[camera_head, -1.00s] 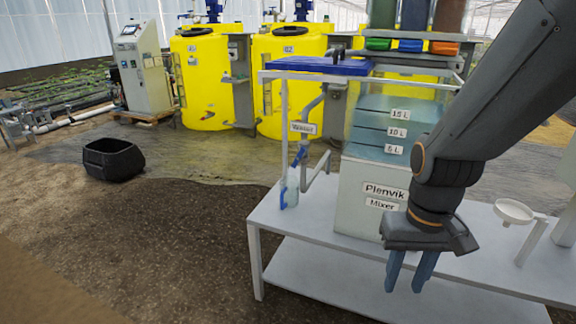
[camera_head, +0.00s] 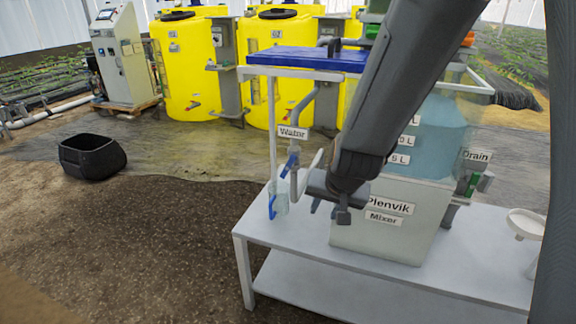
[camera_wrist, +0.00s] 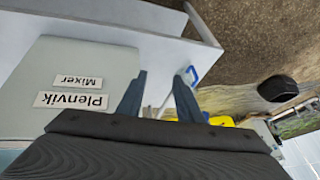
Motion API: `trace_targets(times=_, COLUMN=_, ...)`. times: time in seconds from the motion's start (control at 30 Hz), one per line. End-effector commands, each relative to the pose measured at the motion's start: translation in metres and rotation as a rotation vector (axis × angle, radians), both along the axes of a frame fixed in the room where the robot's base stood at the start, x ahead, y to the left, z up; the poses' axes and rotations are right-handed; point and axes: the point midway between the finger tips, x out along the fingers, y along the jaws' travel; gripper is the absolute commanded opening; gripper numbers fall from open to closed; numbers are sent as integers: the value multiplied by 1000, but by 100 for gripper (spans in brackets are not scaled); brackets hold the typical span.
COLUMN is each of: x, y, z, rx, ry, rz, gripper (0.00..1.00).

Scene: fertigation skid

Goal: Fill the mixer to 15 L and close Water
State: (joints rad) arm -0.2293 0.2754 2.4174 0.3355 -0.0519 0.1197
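The mixer (camera_head: 432,232) is a pale tank labelled "Plenvik Mixer" on a white table; it also shows in the wrist view (camera_wrist: 88,65). Its clear upper part (camera_head: 445,120) looks blue; my arm hides part of the scale, including the 15 L mark, and I cannot read the exact level. The Water label (camera_head: 293,132) hangs on a grey pipe left of the mixer. A blue valve lever (camera_head: 291,163) is below it. My gripper (camera_head: 327,211) is in front of the mixer's left side, right of the lever and apart from it. In the wrist view its fingers (camera_wrist: 159,76) are apart and empty.
A clear jug with a blue handle (camera_head: 280,203) stands on the table's left end. The Drain label (camera_head: 477,155) and a green lever (camera_head: 472,184) are right of the mixer. A white funnel (camera_head: 526,222) is at the right. A black bin (camera_head: 92,157) sits on the ground.

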Motion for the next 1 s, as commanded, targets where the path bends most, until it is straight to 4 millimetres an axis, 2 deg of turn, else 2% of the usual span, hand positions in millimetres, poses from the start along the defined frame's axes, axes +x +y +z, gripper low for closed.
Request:
trace_targets(times=0.03, x=20, y=20, z=-4, rx=9, ry=-67, rz=-32, gripper=33)
trace_targets(times=0.1, x=48, y=42, z=-5, rx=27, ry=-177, rz=-96, gripper=33)
trace_targets(times=0.2, x=79, y=66, z=-5, rx=40, ry=-334, rz=-189, gripper=33)
trace_targets(times=0.33, x=100, y=86, z=-2, rx=35, ry=-517, rz=-292, gripper=33)
trace_targets(times=0.5, x=104, y=103, z=5, rx=9, ry=-723, rz=-388, gripper=33)
trace_targets(times=0.7, x=86, y=118, z=17, rx=-37, ry=-948, rz=-464, gripper=33)
trace_targets(times=0.87, x=73, y=123, z=25, rx=-63, ry=-1058, rz=-492, gripper=33)
trace_targets(times=1.0, x=76, y=121, z=28, rx=-70, ry=-1086, rz=-501, gripper=33)
